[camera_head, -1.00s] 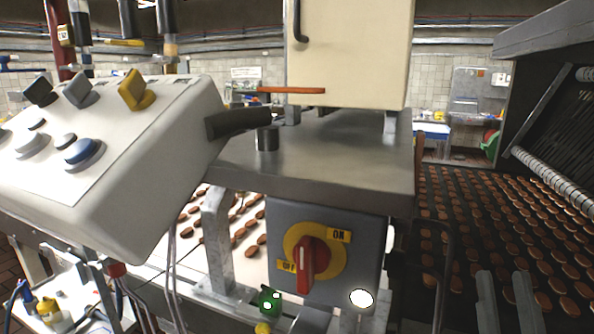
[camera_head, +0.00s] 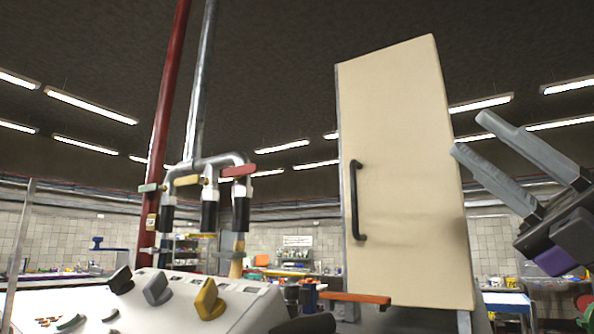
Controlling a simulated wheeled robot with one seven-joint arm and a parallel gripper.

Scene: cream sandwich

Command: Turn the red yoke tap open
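The red yoke tap (camera_head: 239,170) is a small red lever on the right branch of a grey pipe yoke (camera_head: 210,162), left of the picture's middle. A pale yellow tap lever (camera_head: 187,180) sits on the middle branch and a green one (camera_head: 149,187) on the left. Black sleeves hang below the branches. My gripper (camera_head: 468,134) is raised at the right edge, its two grey fingers spread apart with nothing between them. It is well apart from the red tap, with the cream cabinet between them in the picture.
The tall cream cabinet (camera_head: 405,180) with a black handle (camera_head: 356,200) stands in the middle right. An orange-red bar (camera_head: 355,298) sits at its foot. A white control panel (camera_head: 150,305) with knobs is below the taps. A red pipe (camera_head: 168,110) rises behind them.

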